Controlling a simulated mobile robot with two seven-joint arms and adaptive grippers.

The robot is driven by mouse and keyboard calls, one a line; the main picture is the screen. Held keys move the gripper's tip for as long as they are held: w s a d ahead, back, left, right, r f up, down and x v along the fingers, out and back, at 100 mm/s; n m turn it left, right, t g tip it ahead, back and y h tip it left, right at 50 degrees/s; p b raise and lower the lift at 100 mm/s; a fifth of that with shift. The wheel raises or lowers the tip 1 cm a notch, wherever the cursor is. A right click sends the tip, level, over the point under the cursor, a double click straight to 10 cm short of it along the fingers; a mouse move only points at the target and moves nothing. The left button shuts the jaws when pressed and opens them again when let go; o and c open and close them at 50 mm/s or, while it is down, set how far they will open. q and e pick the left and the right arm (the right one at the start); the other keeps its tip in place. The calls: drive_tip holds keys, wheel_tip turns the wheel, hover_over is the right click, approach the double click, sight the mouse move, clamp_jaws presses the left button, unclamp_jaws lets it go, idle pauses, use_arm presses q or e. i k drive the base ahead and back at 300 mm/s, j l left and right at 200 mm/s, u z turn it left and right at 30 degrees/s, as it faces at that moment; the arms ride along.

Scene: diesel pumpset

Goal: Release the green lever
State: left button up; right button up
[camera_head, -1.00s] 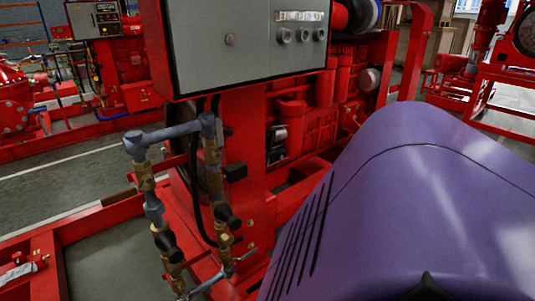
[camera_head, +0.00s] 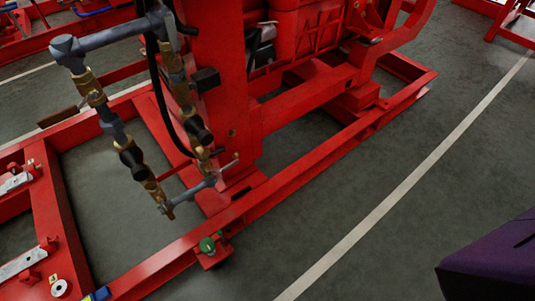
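A small green round part (camera_head: 207,245) sits on a red bracket at the front edge of the red base frame, low in the middle of the view. It is too small to tell whether it is the green lever. Above it stands a loop of grey and brass pipe fittings (camera_head: 118,130) with dark valve bodies. Neither my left gripper nor my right gripper is in view.
The red base frame (camera_head: 310,172) of the pumpset runs diagonally across the view. A red upright (camera_head: 225,70) stands behind the pipe loop. Red parts with metal bars (camera_head: 20,262) are at lower left.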

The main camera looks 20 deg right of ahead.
sight(220, 232)
drive_tip(key=l+u, duration=0.45)
drive_tip(key=l, duration=0.35)
drive_tip(key=j+z, duration=0.5)
drive_tip(key=j, duration=0.25)
drive_tip(key=j+z, duration=0.45)
drive_tip(key=j, duration=0.3)
drive_tip(key=k+j, duration=0.15)
drive_tip(key=k, duration=0.25)
drive_tip(key=k+j, duration=0.2)
drive_tip(key=k, duration=0.15)
drive_tip(key=i+j+z, duration=0.2)
drive_tip(key=i+j, duration=0.2)
drive_tip(key=i, duration=0.15)
drive_tip(key=i+l, duration=0.2)
drive_tip(key=i+z, duration=0.05)
drive_tip(key=i, duration=0.05)
